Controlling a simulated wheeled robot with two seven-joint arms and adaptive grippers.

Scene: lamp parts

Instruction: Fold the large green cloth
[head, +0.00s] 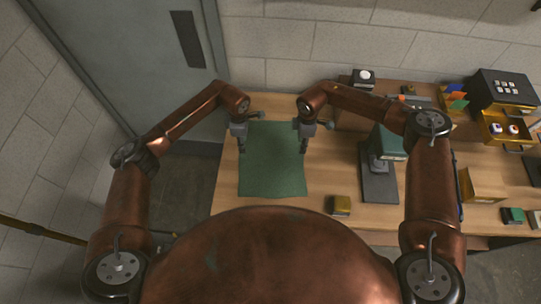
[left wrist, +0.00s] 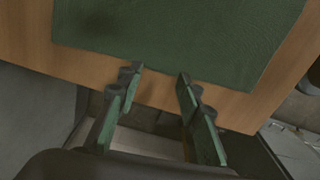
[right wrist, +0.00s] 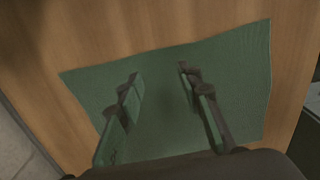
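The large green cloth (head: 272,165) lies flat and spread out on the left part of the wooden table. My left gripper (head: 241,150) is over the cloth's left edge in the head view. In the left wrist view its fingers (left wrist: 155,82) are apart and empty, near the edge of the cloth (left wrist: 180,38). My right gripper (head: 302,150) is at the cloth's right side. In the right wrist view its fingers (right wrist: 157,75) are apart with nothing between them, above the cloth (right wrist: 235,75). I cannot tell whether either gripper touches the cloth.
The wooden table (head: 330,187) has bare wood right of the cloth. A yellow and dark block (head: 341,206) lies near its front edge. A green-headed lamp-like device (head: 385,143) on a dark base stands farther right. Black organizers (head: 503,88) and a yellow box (head: 482,186) are at the right.

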